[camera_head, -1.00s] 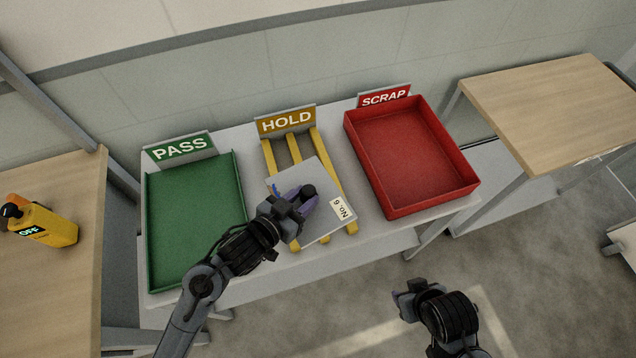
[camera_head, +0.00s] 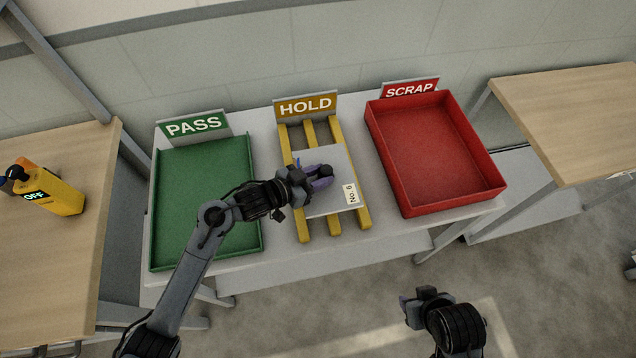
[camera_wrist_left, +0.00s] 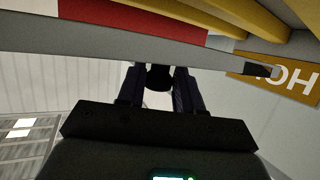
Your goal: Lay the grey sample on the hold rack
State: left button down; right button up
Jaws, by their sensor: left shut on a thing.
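The grey sample (camera_head: 324,200) is a flat plate with a "No. 6" label, over the middle of the yellow hold rack (camera_head: 362,217). The rack's slats run out beyond the plate at both ends. My left gripper (camera_head: 318,180) is above the plate, shut on a dark round grip (camera_wrist_left: 159,77) at its face. In the left wrist view the plate (camera_wrist_left: 90,53) is seen edge-on near the yellow slats (camera_wrist_left: 200,18).
A green PASS tray (camera_head: 205,255) stands left of the rack and a red SCRAP tray (camera_head: 445,205) right of it. The HOLD sign (camera_head: 307,105) stands behind. A yellow device reading OFF (camera_head: 60,197) stands on the left wooden table (camera_head: 60,270).

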pick_arm(q)
jog(key=shift+w+a+f, duration=0.1)
jog(key=shift+w+f, duration=0.1)
jog(key=shift+w, duration=0.1)
jog(key=shift+f+b, duration=0.55)
jog(key=shift+f, duration=1.35)
jog(key=shift+f, duration=0.15)
jog(key=c, duration=0.7)
grip_release()
jog(key=shift+c, duration=0.2)
